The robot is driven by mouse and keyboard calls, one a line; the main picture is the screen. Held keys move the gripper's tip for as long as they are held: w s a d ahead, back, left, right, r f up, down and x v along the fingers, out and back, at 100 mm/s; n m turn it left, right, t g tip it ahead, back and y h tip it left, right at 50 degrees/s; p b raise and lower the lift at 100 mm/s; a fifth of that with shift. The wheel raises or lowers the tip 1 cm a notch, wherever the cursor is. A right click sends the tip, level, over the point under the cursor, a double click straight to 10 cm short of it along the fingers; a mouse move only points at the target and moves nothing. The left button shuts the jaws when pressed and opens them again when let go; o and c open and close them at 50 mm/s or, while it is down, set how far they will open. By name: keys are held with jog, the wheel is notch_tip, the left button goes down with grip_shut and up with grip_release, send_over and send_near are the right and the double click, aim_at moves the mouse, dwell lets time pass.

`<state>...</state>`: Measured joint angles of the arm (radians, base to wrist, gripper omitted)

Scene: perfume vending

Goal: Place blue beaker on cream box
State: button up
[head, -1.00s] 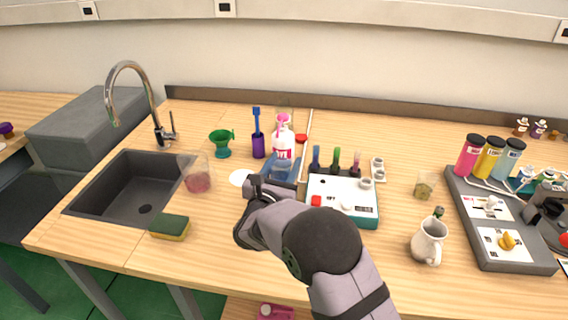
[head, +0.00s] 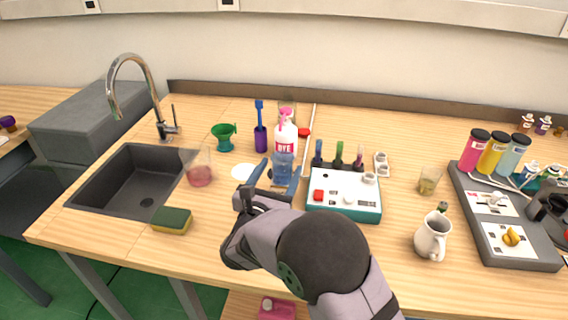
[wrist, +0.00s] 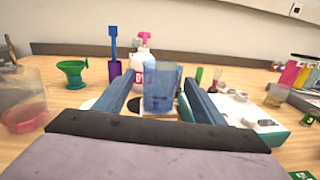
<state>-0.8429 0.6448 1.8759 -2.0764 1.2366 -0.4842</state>
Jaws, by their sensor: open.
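The translucent blue beaker (head: 283,167) stands upright on the table, in front of the white and pink dye bottle (head: 285,134). My gripper (head: 276,174) is open, with its two blue fingers on either side of the beaker. In the wrist view the beaker (wrist: 162,92) shows between the open fingers, with gaps visible at both sides. A box with a pale top and teal base (head: 345,196) sits just right of the gripper; it seems to be the cream box. It carries a red button and small white parts.
Small bottles (head: 339,156) stand along the box's back edge. A purple cup with a blue brush (head: 260,138) and a green cup (head: 223,137) stand behind left. A pink-filled glass (head: 199,168) is near the sink (head: 125,182). A white jug (head: 432,237) stands right.

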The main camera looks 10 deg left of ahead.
aim_at(279, 171)
jog(key=shift+s+a+b, duration=0.15)
jog(key=shift+s+a, duration=0.05)
jog(key=shift+s, duration=1.1)
jog(key=shift+s+a+b, duration=0.15)
jog(key=shift+s, duration=1.15)
